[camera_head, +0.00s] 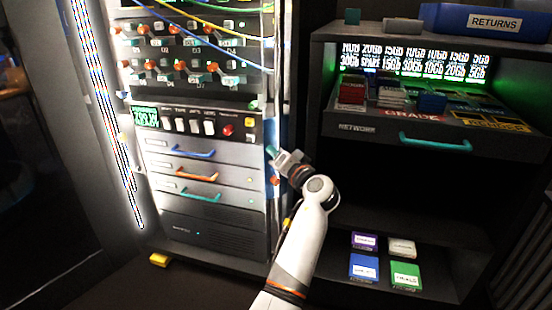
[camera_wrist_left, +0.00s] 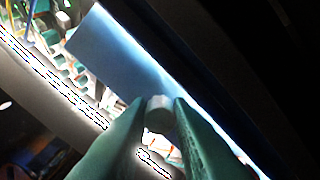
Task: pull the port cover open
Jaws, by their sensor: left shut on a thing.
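The port cover (camera_wrist_left: 125,60) shows in the left wrist view as a flat blue-grey panel running diagonally. A pale round knob (camera_wrist_left: 158,115) stands in front of it. My left gripper (camera_wrist_left: 157,125) is shut on the knob, with one green finger on each side. In the head view my left gripper (camera_head: 275,154) is at the right side edge of the lit rack, beside a narrow bluish strip (camera_head: 271,130) that may be the cover edge-on. I cannot tell how far the cover stands open. My right gripper is not in view.
The rack (camera_head: 215,225) has drawers with blue, orange and teal handles. To the right stands a dark shelf unit (camera_head: 330,190) with a drawer with a teal handle (camera_head: 435,143) and several coloured boxes below. Cables hang across the rack's top. A yellow block (camera_head: 159,260) lies at its foot.

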